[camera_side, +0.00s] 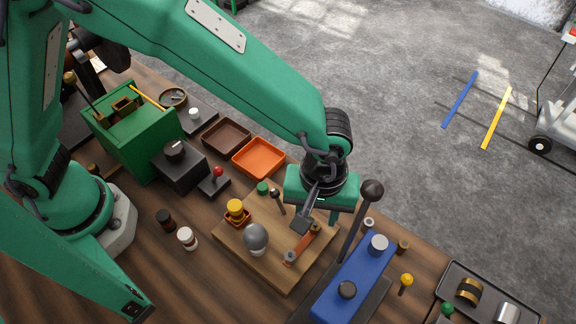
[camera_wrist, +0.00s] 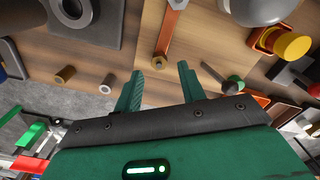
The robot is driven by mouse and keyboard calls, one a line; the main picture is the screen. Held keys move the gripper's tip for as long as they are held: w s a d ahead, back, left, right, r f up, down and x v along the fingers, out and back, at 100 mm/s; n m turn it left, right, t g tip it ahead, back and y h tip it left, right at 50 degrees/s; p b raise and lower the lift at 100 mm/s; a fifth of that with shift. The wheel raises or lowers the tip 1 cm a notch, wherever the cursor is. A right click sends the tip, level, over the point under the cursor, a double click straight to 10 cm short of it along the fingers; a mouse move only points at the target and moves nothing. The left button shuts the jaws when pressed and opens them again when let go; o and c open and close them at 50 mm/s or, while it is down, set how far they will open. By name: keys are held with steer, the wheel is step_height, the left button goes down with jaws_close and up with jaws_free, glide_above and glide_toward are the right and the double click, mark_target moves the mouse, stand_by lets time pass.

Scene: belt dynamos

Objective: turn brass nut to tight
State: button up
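My gripper (camera_side: 321,210) hangs over the right part of a wooden board (camera_side: 240,255). In the wrist view my gripper (camera_wrist: 160,82) is open, its two green fingers apart with nothing between them. An orange-copper strap (camera_side: 303,243) lies on the board below it; the strap also shows in the wrist view (camera_wrist: 170,35). A round brass-coloured piece (camera_wrist: 160,63) at the strap's end shows just beyond the fingers. A separate brass-coloured hollow cylinder (camera_wrist: 65,74) stands off the board and shows in the side view (camera_side: 403,246). I cannot tell which is the brass nut.
A blue housing (camera_side: 345,275) with a tall black-knobbed lever (camera_side: 360,215) stands close right of my gripper. A grey bulb (camera_side: 255,237) and yellow button (camera_side: 235,208) are on the board's left. An orange tray (camera_side: 259,158) lies behind. A silver ring (camera_wrist: 106,84) stands near the brass-coloured cylinder.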

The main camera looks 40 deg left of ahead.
mark_target(315, 228)
steer(key=shift+f, duration=1.3)
jaws_close()
